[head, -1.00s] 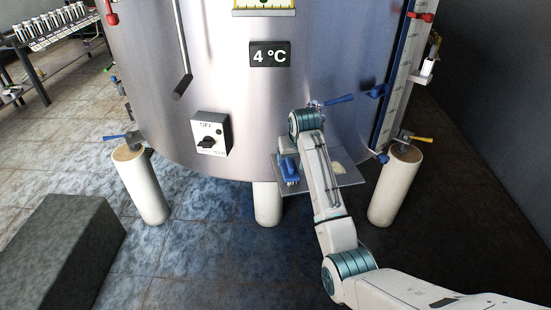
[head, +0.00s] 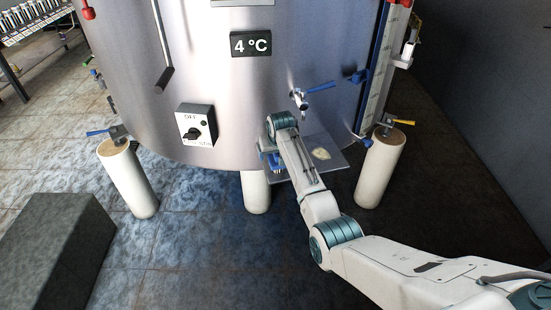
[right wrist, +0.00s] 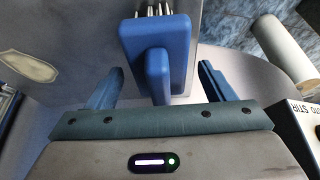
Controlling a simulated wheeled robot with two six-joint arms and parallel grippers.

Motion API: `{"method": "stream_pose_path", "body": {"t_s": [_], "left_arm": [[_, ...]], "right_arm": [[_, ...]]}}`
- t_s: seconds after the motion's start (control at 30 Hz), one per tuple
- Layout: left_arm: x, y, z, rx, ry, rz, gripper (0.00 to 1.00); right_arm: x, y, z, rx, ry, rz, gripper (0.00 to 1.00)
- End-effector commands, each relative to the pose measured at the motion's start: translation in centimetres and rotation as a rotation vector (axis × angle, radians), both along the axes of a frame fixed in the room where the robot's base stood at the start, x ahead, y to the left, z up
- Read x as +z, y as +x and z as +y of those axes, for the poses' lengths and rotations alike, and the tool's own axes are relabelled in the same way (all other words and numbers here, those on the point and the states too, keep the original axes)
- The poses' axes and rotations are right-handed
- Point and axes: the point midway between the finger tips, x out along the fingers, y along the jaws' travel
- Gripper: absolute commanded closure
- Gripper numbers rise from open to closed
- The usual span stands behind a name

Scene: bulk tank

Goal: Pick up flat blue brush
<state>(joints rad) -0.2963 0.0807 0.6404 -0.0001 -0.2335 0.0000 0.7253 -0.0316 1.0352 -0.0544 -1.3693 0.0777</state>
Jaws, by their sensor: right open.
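The flat blue brush (right wrist: 180,35) lies on a small grey shelf (head: 335,161) fixed to the tank's front. In the head view the brush (head: 271,163) is mostly hidden by my right arm, with only blue parts and pale bristles showing. In the right wrist view my right gripper (right wrist: 161,72) is open, one blue finger on each side of the brush's raised handle. Gaps show on both sides, and the fingers do not visibly touch it. Pale bristles stick out at the brush's far end. My left gripper is not in view.
A pale oval piece (head: 321,154) lies on the shelf right of my arm. A tap with a blue lever (head: 318,88) juts out above. The steel tank (head: 230,100) stands on white legs (head: 381,172). A dark block (head: 55,240) sits on the floor at left.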

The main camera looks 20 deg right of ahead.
Motion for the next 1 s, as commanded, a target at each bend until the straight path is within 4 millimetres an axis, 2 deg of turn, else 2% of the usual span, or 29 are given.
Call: {"method": "stream_pose_path", "body": {"t_s": [0.27,0.5,0.53,0.83,1.0], "left_arm": [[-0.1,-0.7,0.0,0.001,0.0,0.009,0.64],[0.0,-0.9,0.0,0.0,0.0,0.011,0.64],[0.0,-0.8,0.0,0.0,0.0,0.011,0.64],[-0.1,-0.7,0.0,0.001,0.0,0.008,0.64],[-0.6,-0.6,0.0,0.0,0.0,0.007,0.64]], "right_arm": [[-0.3,0.1,0.0,0.0,0.0,-0.001,0.25],[-0.3,0.1,0.0,0.0,0.0,0.0,0.72],[-0.3,0.1,0.0,0.0,0.0,0.0,0.73],[-0.1,0.1,0.0,0.0,0.0,-0.001,0.74],[1.1,0.2,0.0,0.0,0.0,-0.004,0.74]]}}
